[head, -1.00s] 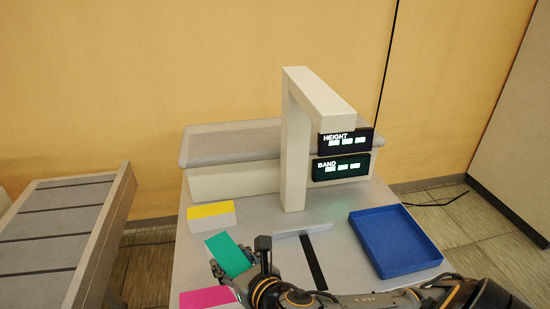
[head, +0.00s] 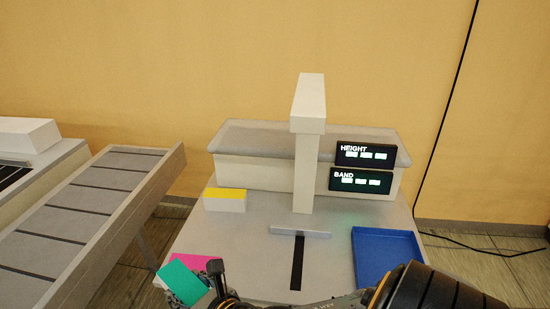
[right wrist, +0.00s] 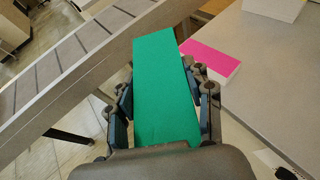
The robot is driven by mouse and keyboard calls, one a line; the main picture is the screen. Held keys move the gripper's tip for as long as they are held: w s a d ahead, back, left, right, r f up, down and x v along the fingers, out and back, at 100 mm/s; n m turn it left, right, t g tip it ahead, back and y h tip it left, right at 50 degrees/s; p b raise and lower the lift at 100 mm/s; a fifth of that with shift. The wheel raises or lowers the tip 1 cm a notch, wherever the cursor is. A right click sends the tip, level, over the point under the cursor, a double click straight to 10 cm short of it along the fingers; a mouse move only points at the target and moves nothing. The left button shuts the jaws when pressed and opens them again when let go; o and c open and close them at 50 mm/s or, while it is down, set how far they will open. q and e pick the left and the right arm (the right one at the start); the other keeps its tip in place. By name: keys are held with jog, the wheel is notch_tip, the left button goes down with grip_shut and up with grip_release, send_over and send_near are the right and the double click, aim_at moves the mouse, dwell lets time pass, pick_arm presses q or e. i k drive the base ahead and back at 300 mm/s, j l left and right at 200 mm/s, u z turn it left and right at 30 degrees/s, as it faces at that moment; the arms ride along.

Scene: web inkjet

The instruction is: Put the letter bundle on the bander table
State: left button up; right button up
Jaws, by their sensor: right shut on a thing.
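My right gripper (head: 196,284) is shut on a green-topped letter bundle (head: 182,280), held near the table's front left corner. In the right wrist view the bundle (right wrist: 165,90) lies lengthwise between the fingers, its far end sticking out ahead. The grey bander table (head: 255,268) carries a pale arch-like post (head: 307,150), a black strip (head: 297,264) and a low bar (head: 300,232). A pink bundle (head: 208,262) lies at the table's left edge, partly hidden behind the green one. A yellow-topped bundle (head: 225,201) sits further back. My left gripper is out of view.
A sloped grey conveyor (head: 90,210) stands to the left across a floor gap. A blue tray (head: 388,247) sits at the table's right. HEIGHT (head: 366,154) and BAND (head: 361,180) displays are at the back. The table around the black strip is clear.

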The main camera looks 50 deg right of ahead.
aim_at(299, 244)
jog(key=k+l+u, duration=0.25)
jog(key=u, duration=0.2)
jog(key=k+l+u, duration=0.2)
jog(key=u, duration=0.2)
jog(key=k+u, duration=0.85)
jog(key=k+l, duration=0.35)
jog(key=k+l+z, duration=0.1)
jog(key=k+l, duration=0.2)
jog(key=l, duration=0.2)
jog(key=k+l, duration=0.35)
jog(key=k+l+z, duration=0.1)
jog(key=l, duration=0.35)
